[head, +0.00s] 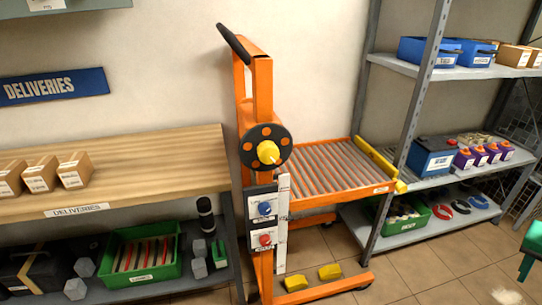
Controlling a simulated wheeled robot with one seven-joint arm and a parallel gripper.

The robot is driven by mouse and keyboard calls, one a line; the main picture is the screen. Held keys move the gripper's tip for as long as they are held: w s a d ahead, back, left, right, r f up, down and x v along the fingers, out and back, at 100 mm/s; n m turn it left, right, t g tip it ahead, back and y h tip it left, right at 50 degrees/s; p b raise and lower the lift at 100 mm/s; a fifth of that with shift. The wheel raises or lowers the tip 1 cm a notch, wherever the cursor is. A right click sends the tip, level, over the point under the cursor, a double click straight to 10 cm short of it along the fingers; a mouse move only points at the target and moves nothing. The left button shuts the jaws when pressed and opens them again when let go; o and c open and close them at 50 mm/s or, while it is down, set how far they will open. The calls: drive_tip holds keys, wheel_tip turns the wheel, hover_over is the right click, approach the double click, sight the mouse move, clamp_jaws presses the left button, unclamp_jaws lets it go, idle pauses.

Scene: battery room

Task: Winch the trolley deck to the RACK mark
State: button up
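The orange trolley (262,90) stands between the wooden deliveries bench and the grey rack. Its roller deck (325,170) is roughly at the height of the rack's middle shelf (440,180), with a yellow bar (375,163) along its right end. A black winch disc with orange spots (282,132) and a yellow knob (268,152) sits on the mast. Below are a blue knob (264,208) and a red knob (265,239) on labelled plates. A white upright strip (283,222) runs beside them; its marks are too small to read. My gripper is not in view.
The bench (120,165) at left bears several cartons (40,174), with a green crate (140,262) below. The rack holds blue boxes, a blue battery (433,158) and purple items. Two yellow blocks (296,283) lie by the trolley's base. Tiled floor is open at front right.

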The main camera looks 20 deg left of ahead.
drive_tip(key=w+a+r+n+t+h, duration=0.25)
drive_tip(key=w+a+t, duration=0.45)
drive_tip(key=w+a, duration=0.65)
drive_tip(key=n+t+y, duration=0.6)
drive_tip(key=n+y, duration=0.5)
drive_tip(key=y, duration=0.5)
approach(269, 156)
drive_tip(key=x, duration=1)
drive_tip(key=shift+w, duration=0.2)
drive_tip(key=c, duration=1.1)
